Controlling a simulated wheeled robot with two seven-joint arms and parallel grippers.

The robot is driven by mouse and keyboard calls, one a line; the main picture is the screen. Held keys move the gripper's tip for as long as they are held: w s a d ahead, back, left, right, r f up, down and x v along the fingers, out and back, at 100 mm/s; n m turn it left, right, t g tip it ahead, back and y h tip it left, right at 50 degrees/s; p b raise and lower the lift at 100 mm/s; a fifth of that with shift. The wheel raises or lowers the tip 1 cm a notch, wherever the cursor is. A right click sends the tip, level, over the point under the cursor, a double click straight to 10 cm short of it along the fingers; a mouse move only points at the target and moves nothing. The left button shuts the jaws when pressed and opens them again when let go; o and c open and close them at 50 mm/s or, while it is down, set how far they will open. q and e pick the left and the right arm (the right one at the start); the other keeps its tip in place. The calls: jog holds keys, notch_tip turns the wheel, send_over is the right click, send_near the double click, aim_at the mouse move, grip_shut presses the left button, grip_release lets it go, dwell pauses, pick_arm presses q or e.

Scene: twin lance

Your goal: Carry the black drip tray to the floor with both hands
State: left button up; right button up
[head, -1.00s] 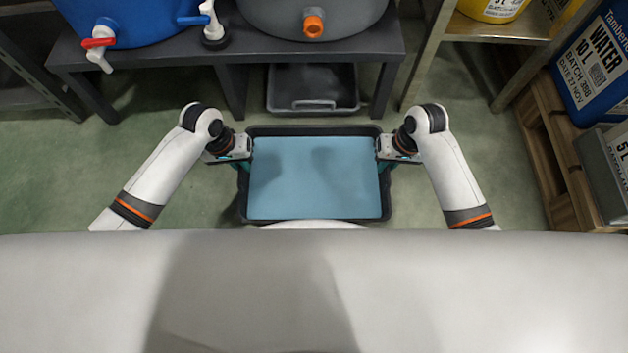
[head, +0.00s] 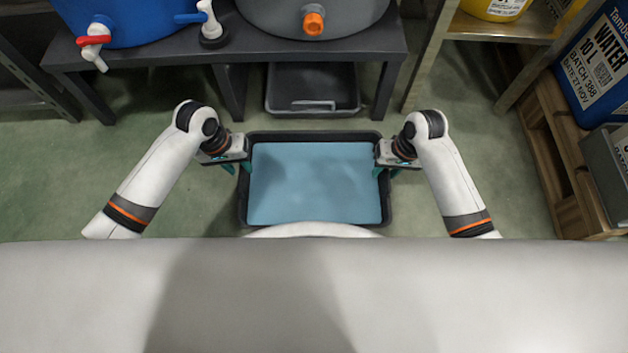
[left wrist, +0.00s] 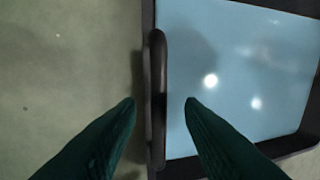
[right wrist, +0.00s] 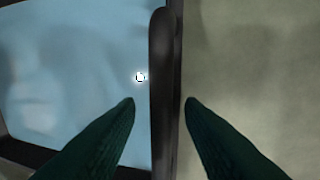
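The black drip tray (head: 386,205) holds a sheet of blue liquid and appears to rest level on the green floor in front of my body. My left gripper (head: 238,169) is at its left side and my right gripper (head: 388,171) at its right side. In the left wrist view, the open fingers (left wrist: 160,101) stand either side of the raised rim handle (left wrist: 157,75), with gaps on both sides. In the right wrist view, the open fingers (right wrist: 160,101) likewise straddle the rim handle (right wrist: 163,60) without touching it. The tray's near edge is partly hidden by my body.
A dark bench (head: 150,70) stands behind, with a blue barrel (head: 135,20) and a grey barrel (head: 290,18) with taps. Another dark tray (head: 338,85) lies under it. A shelf and wooden pallet (head: 545,140) are at right. Floor is free left of the tray.

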jog(key=shift+d+r, duration=0.1)
pick_arm(q)
notch_tip(320, 180, up, 9)
jog(key=a, duration=0.1)
jog(key=shift+a+r, duration=0.2)
jog(key=shift+a, duration=0.15)
pick_arm(e)
notch_tip(320, 180, up, 12)
jog(key=d, duration=0.2)
jog(key=shift+d+f, duration=0.15)
jog(key=shift+f, duration=0.05)
